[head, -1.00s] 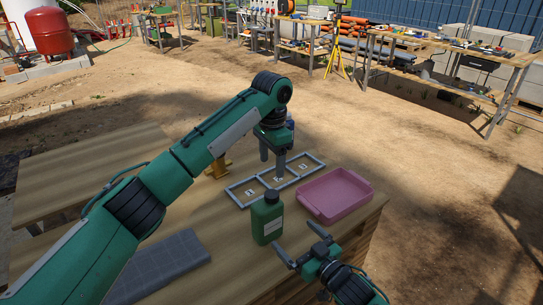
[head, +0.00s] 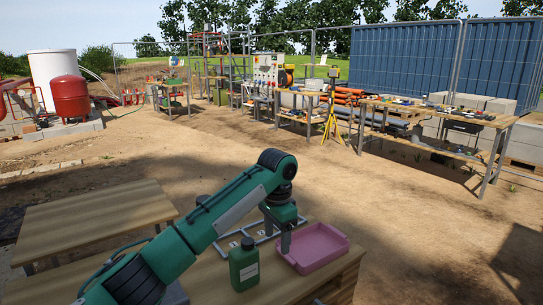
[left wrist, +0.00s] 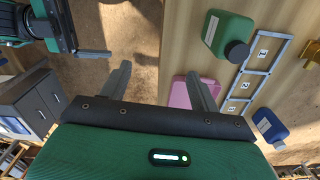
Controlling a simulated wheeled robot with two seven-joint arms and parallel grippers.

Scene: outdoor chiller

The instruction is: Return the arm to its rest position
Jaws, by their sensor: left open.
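My left gripper (head: 278,238) is open and empty above the worktable, pointing down. In the head view it overlaps the grey frame and the left edge of the pink tray (head: 325,241). Its two fingers stand apart in the left wrist view (left wrist: 157,70), with the pink tray (left wrist: 180,92) partly behind one finger. A green bottle (head: 243,266) stands upright left of the tray; it also shows in the left wrist view (left wrist: 228,35). My right gripper is outside the head view; part of it shows at the left wrist view's top left (left wrist: 92,54), jaw opening unclear.
The grey frame (left wrist: 245,72) has numbered cells. A blue bottle (left wrist: 270,128) lies close to it, and a yellow object (left wrist: 315,50) is at the picture's edge. A second wooden table (head: 90,220) stands left. Open dirt lies beyond; workbenches (head: 440,118) stand farther back.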

